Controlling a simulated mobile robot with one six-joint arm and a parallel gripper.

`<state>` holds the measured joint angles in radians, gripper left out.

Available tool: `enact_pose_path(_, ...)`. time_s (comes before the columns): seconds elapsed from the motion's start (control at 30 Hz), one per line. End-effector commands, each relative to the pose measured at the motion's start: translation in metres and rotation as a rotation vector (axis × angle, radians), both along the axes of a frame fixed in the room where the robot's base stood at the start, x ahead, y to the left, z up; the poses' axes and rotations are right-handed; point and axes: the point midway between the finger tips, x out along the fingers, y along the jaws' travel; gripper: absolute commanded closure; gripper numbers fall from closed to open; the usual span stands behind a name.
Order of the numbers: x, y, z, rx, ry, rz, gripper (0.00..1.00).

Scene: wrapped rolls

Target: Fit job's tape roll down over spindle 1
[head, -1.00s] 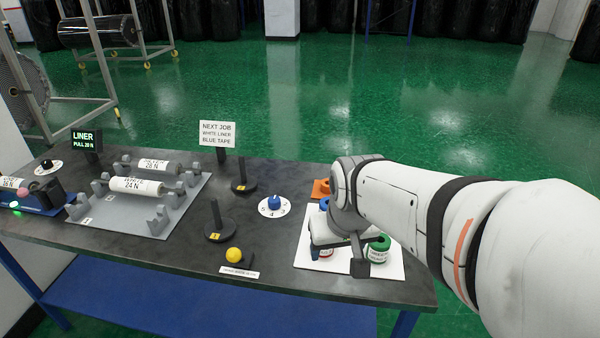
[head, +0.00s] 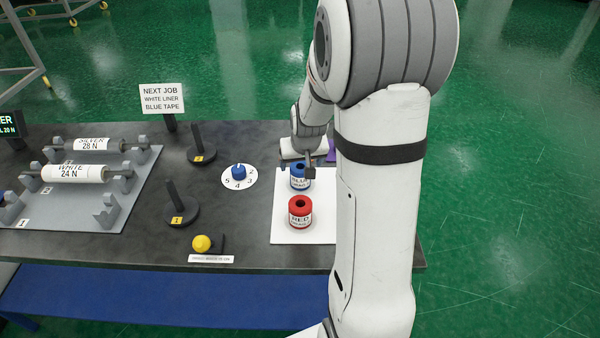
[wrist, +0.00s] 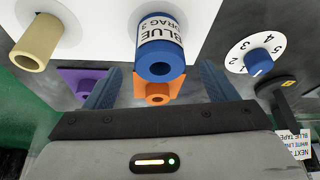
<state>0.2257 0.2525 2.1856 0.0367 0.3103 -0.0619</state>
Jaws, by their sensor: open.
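The job sign (head: 162,98) reads white liner, blue tape. My gripper (wrist: 158,85) is open and empty. In the head view my gripper (head: 308,165) is at the blue roll's back edge; contact cannot be told. The front spindle (head: 178,205), whose yellow tag seems to read 1, stands upright and bare, left of the mat.
A red roll (head: 299,212) stands in front of the blue one. Orange (wrist: 155,92) and purple (wrist: 80,82) pieces lie close to my jaws. A second spindle (head: 200,148), a blue dial (head: 239,174) and a yellow knob (head: 202,243) are to the left. My arm hides the mat's right side.

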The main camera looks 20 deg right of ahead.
Motion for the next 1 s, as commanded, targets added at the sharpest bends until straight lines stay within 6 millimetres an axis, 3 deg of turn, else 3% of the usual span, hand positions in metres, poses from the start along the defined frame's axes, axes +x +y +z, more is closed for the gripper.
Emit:
enact_pose_path(0.33, 0.013, -0.003, -0.039, 0.001, 0.003, 0.0, 0.21)
enact_pose_path(0.67, 0.015, -0.003, -0.044, -0.001, 0.0, 0.0, 0.22)
enact_pose_path(1.0, 0.015, -0.003, -0.044, 0.0, 0.001, -0.001, 0.5)
